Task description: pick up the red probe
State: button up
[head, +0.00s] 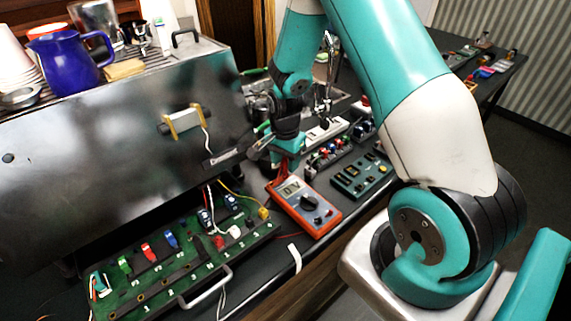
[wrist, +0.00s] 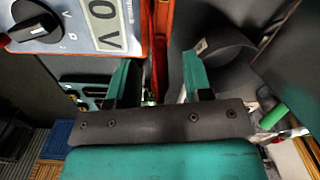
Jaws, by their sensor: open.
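The multimeter (head: 305,205), orange with a grey face, lies on the dark bench top and reads about 0 V; it also fills the upper left of the wrist view (wrist: 60,30). A slim red piece, which looks like the red probe or its lead (wrist: 162,28), runs beside the multimeter's edge, in the gap between my fingers in the wrist view. Red also shows below my gripper in the head view, but its shape is unclear. My gripper (wrist: 158,82) is open, its teal fingers on either side of the red piece, without visible contact. The probe's tip cannot be made out.
A green terminal board (head: 185,255) with coloured connectors and a metal handle lies at front left. A dark green panel (head: 361,176) lies right of the multimeter. The large metal brewer body (head: 110,125) stands at left, with a blue jug (head: 68,62) on top.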

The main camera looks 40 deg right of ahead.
jog(key=shift+f, duration=0.9)
grip_shut()
jog(key=shift+r, duration=0.15)
